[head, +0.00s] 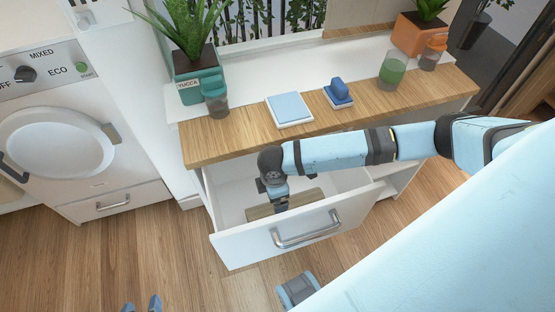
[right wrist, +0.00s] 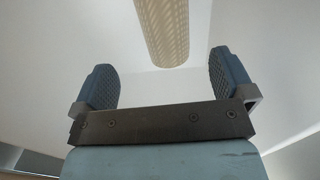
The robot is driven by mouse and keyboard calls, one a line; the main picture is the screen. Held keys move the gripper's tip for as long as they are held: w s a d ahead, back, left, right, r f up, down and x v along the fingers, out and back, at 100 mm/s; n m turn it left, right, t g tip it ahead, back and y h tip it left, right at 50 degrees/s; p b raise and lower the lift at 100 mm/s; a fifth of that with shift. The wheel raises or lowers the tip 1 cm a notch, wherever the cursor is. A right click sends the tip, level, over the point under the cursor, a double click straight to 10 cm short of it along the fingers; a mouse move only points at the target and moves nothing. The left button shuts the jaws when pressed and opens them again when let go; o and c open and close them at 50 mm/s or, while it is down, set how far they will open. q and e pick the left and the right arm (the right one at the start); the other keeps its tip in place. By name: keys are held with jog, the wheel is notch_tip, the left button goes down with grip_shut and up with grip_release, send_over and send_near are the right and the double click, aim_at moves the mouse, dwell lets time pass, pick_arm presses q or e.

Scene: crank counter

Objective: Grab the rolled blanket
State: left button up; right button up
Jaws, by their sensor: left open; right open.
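The rolled blanket (right wrist: 162,32) is a tan, woven roll in the right wrist view, lying beyond the fingertips and in line with the space between them. In the head view a tan, long shape (head: 306,199) lies in the open white drawer (head: 240,247), partly hidden by my right gripper; it appears to be the same roll. My right gripper (head: 281,203) reaches down into the drawer over it. In the right wrist view its two fingers (right wrist: 165,80) are apart with nothing between them. My left gripper (head: 141,305) is open and empty at the bottom edge of the head view.
The drawer front has a metal handle (head: 305,233). The wooden counter (head: 235,142) above holds a yucca pot (head: 198,87), a blue-topped tile (head: 289,108), a blue stamp-like item (head: 338,93) and jars. A washing machine (head: 60,140) stands left. Floor ahead is clear.

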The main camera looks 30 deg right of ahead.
jog(key=shift+g+h, duration=0.4)
jog(key=shift+h, duration=0.3)
jog(key=d+f, duration=0.1)
jog(key=f, duration=0.2)
jog(key=d+f+b, duration=0.1)
jog(key=f, duration=0.1)
jog(key=d+f, duration=0.1)
jog(key=f, duration=0.2)
jog(key=shift+s+d+f, duration=0.15)
jog(key=shift+d+f, duration=0.15)
jog(key=shift+d, duration=0.1)
notch_tip(320, 180, down, 5)
jog(key=shift+s+d+r+b, duration=0.1)
jog(key=shift+b, duration=0.5)
pick_arm(q)
jog(key=shift+s+f, duration=0.2)
jog(key=shift+f, duration=0.7)
pick_arm(e)
jog(key=shift+f, duration=0.35)
jog(key=c, duration=0.7)
pick_arm(q)
jog(key=shift+a+f, duration=0.1)
jog(key=shift+f, duration=0.05)
pick_arm(e)
jog(key=shift+c, duration=0.4)
jog(key=shift+r, duration=0.15)
